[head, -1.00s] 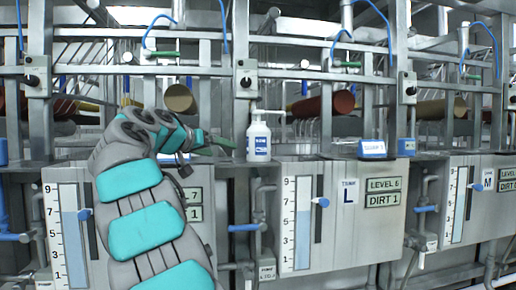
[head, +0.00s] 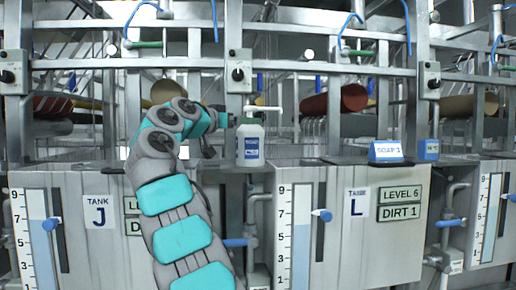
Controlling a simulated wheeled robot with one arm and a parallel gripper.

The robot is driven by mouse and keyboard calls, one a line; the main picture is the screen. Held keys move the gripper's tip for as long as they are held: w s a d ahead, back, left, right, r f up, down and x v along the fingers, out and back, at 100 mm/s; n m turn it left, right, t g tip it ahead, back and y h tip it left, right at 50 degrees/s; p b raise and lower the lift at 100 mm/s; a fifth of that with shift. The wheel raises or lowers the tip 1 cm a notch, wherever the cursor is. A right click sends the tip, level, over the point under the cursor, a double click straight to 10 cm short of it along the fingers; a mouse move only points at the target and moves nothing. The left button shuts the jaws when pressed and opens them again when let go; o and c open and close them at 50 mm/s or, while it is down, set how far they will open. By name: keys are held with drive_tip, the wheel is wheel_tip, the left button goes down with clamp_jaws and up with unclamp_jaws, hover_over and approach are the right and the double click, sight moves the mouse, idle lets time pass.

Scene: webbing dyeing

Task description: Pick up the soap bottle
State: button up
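The soap bottle (head: 250,147) is white with a pump top and a blue label. It stands upright on the ledge above the tanks, left of the blue SOAP sign. My gripper (head: 222,132) is at the end of my grey and teal arm, just left of the bottle. It is dark, small and partly hidden by my wrist, so I cannot tell how its fingers stand. The bottle still stands on the ledge, and I cannot tell if the gripper touches it.
A blue SOAP sign (head: 386,151) and a small blue box (head: 428,149) stand right of the bottle. Metal posts with control boxes (head: 238,73) rise behind it. Tank fronts with level gauges (head: 302,238) are below. The ledge between bottle and sign looks clear.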

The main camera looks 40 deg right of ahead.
drive_tip(key=p+x, duration=0.2)
drive_tip(key=x, duration=0.4)
drive_tip(key=shift+w+d+r, duration=0.1)
drive_tip(key=shift+r, duration=0.1)
drive_tip(key=shift+d+f, duration=0.1)
drive_tip(key=shift+d, duration=0.15)
clamp_jaws()
idle(0.4)
